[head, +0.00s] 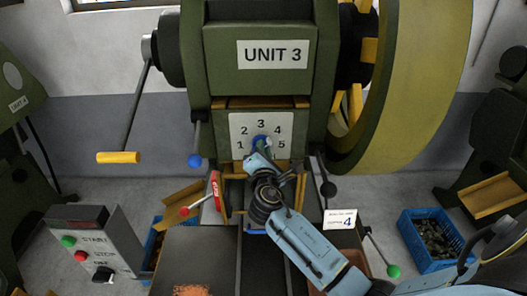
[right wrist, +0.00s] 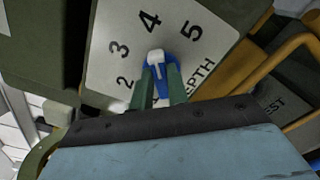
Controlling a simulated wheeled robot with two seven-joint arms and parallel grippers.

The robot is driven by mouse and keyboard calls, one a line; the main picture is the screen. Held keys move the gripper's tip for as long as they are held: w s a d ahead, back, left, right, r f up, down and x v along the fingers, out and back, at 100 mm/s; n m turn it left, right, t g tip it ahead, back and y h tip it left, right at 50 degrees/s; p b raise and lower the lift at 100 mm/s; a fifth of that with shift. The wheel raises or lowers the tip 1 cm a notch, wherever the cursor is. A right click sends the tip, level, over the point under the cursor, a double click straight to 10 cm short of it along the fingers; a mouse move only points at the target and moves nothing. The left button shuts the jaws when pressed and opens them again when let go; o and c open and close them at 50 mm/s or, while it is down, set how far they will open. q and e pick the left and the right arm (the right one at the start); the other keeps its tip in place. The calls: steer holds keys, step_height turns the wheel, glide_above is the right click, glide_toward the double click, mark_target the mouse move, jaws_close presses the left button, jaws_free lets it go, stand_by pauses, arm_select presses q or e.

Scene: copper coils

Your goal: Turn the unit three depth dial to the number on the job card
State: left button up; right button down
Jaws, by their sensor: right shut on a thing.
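The unit three depth dial is a blue knob with a white pointer (right wrist: 156,57) on a pale plate (right wrist: 103,75) numbered 1 to 5. In the right wrist view the pointer aims up at about the 4. In the head view the knob (head: 260,141) is partly hidden by my right gripper (head: 261,154), under the UNIT 3 sign. My right gripper's green fingers (right wrist: 161,85) are shut on the knob. The job card (head: 340,219) stands at the lower right of the press and shows a large blue 4. My left gripper is out of view.
A control box (head: 92,248) with START and STOP buttons stands at the left. A yellow-handled lever (head: 118,157), a blue-knobbed lever (head: 195,160) and a green-knobbed lever (head: 393,271) stick out around the press. A blue crate (head: 436,262) stands on the right floor. A large yellow-green flywheel is at right.

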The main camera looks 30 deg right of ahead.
steer(key=c, duration=1.4)
jaws_free()
steer(key=shift+o, duration=0.2)
steer(key=shift+s+a, duration=0.1)
steer(key=b+v, duration=0.1)
steer(key=v, duration=1.2)
steer(key=shift+s, duration=0.15)
